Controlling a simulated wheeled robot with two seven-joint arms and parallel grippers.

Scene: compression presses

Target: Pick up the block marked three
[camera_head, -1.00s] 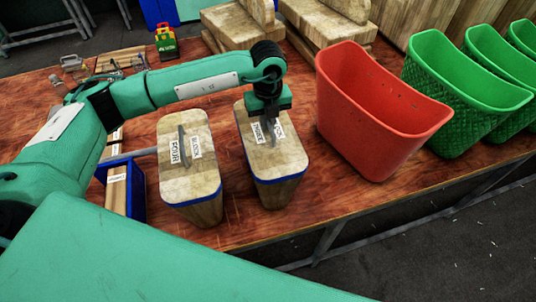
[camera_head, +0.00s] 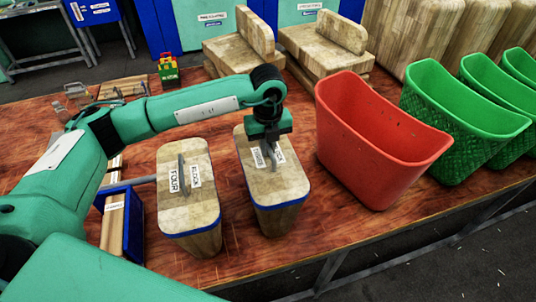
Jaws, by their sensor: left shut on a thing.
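The block marked three (camera_head: 273,190) is a wooden block with a blue band near its top edge and a handle on top. It stands upright on the red-brown table, left of the red bin. Its label is partly covered by my left gripper (camera_head: 267,145), which points down over the top and is shut on the handle. I cannot tell whether the block's base is clear of the table. A similar block marked four (camera_head: 190,205) stands just to its left. My right gripper is not in view.
A red bin (camera_head: 365,150) stands close on the right, with several green baskets (camera_head: 450,130) beyond it. Wooden step-shaped pieces (camera_head: 325,55) lie behind. A blue-edged tray (camera_head: 133,225) is at the left. The table's front edge is near the blocks.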

